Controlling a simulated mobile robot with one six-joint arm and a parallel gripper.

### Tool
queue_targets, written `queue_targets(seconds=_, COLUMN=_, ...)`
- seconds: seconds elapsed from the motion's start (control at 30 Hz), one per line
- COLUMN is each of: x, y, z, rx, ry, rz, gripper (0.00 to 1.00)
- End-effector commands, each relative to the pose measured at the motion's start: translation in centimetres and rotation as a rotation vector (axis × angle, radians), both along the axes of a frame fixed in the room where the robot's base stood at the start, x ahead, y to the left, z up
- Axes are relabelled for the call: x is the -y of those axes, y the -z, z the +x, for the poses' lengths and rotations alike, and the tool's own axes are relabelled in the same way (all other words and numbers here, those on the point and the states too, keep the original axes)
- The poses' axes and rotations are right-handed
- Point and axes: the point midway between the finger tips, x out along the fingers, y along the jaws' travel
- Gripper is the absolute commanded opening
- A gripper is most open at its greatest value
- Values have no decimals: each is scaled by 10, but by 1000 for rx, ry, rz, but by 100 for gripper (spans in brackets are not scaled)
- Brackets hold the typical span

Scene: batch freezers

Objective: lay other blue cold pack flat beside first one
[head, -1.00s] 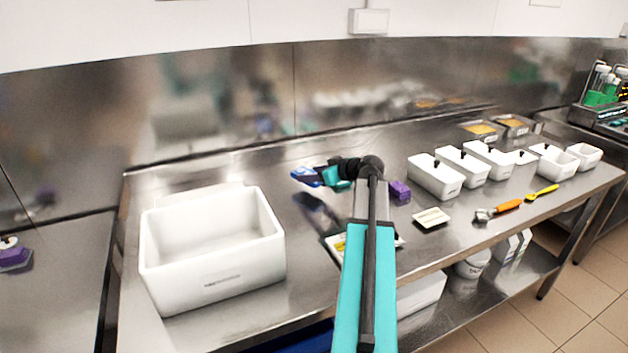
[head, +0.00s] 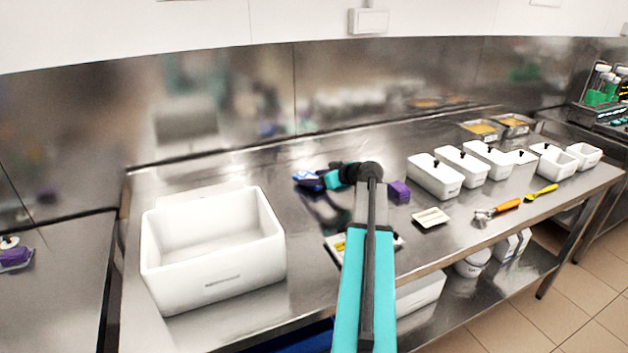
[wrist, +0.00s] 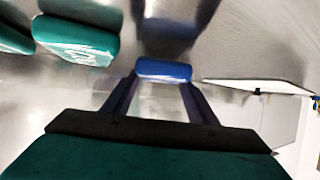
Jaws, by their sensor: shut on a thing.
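My gripper (head: 318,182) is over the back middle of the steel table, right of the large white bin (head: 228,285). It is shut on a blue cold pack (head: 303,178). In the wrist view the pack (wrist: 163,70) sits between the two fingertips of my gripper (wrist: 163,82), with its narrow edge towards the camera. A dark reflection lies on the steel under it. I cannot make out another blue cold pack; the near wall of the bin hides part of its floor.
A purple block (head: 399,191), a small cream tray (head: 432,217) and several white tubs (head: 436,178) stand to the right. The table between gripper and bin is clear.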

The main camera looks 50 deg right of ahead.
Motion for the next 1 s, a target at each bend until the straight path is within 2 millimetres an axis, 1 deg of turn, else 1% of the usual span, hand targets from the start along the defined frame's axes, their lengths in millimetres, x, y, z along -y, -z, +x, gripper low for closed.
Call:
queue_targets(seconds=0.17, x=0, y=9, z=0, rx=1, ry=1, rz=-2, gripper=26)
queue_targets(seconds=0.6, x=1, y=13, z=0, rx=1, ry=1, rz=-2, gripper=26)
queue_targets(seconds=0.63, x=0, y=12, z=0, rx=0, ry=1, rz=-2, gripper=58)
queue_targets(seconds=0.7, x=1, y=12, z=0, rx=0, ry=1, rz=-2, gripper=70)
queue_targets(seconds=0.73, x=1, y=12, z=0, rx=0, ry=1, rz=-2, gripper=72)
queue_targets(seconds=1.0, x=1, y=12, z=0, rx=0, ry=1, rz=-2, gripper=72)
